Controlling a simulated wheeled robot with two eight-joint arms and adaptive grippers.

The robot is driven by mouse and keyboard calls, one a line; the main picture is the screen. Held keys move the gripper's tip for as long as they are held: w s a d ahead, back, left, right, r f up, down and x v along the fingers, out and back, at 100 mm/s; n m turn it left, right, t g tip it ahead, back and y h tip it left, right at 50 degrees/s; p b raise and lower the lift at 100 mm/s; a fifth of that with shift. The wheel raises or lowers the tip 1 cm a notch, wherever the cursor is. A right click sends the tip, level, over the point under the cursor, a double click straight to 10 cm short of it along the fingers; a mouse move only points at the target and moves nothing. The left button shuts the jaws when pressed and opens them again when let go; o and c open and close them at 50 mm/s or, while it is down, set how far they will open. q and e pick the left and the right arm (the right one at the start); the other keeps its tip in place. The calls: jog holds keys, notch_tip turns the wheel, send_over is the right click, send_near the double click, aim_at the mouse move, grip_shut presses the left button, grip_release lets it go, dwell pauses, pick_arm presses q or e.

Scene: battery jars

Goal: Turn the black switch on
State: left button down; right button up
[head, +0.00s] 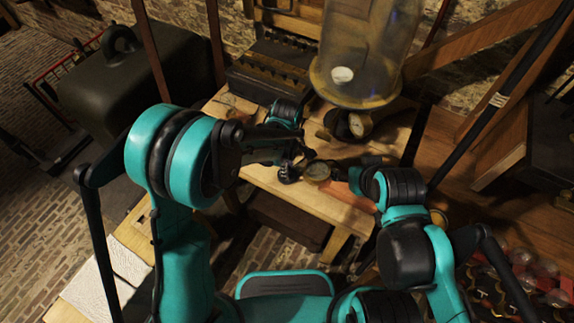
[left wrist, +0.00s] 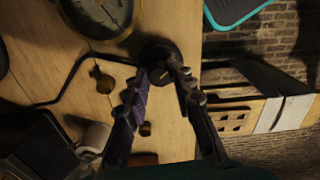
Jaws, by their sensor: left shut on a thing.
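The black switch (head: 288,173) is a small dark round piece on the wooden table, left of a round gauge. In the left wrist view the switch (left wrist: 160,50) shows as a dark round base at my fingertips. My left gripper (head: 303,155) reaches down to it from behind. In the wrist view its two fingers (left wrist: 171,76) come together at the switch and are shut on it; the fingers hide part of it, and I cannot tell its setting. My right gripper (head: 345,176) is beside the gauge, dark and small, its opening unclear.
A large glass jar (head: 368,45) stands behind on the table (head: 262,180).

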pick_arm(q)
jog(key=m+b, duration=0.1)
jog(key=m, duration=0.7)
jog(key=m+b, duration=0.1)
jog(key=m, duration=0.3)
jog(key=shift+m, duration=2.5)
jog(key=c, duration=1.3)
grip_release()
jog(key=shift+o, duration=0.2)
